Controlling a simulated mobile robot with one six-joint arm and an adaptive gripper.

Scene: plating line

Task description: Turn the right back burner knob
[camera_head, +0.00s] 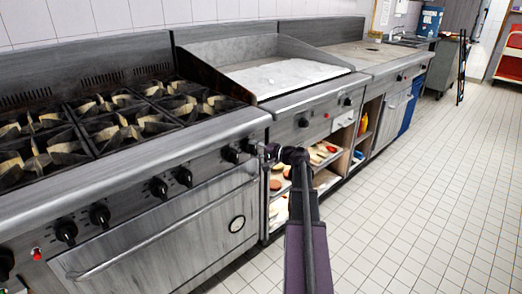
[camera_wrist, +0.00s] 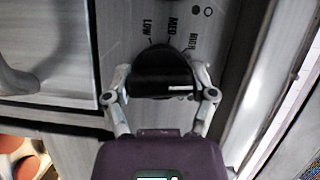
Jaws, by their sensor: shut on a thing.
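A black burner knob (camera_wrist: 163,72) sits on the stove's metal front panel, with LOW, MED and HIGH printed around it and a short white mark on its face. In the wrist view my gripper (camera_wrist: 162,80) has one finger on each side of the knob and is shut on it. In the head view my gripper (camera_head: 262,151) is at the right end of the stove's knob row, by the rightmost knob (camera_head: 249,146). The contact is too small to see clearly there. Another black knob (camera_head: 230,154) is just left of it.
The stove top (camera_head: 110,118) has several black-grated burners. The oven door (camera_head: 165,235) with its long handle is below the knobs. A griddle (camera_head: 285,77) stands to the right, above open shelves holding food (camera_head: 322,153). The tiled floor (camera_head: 420,200) at right is clear.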

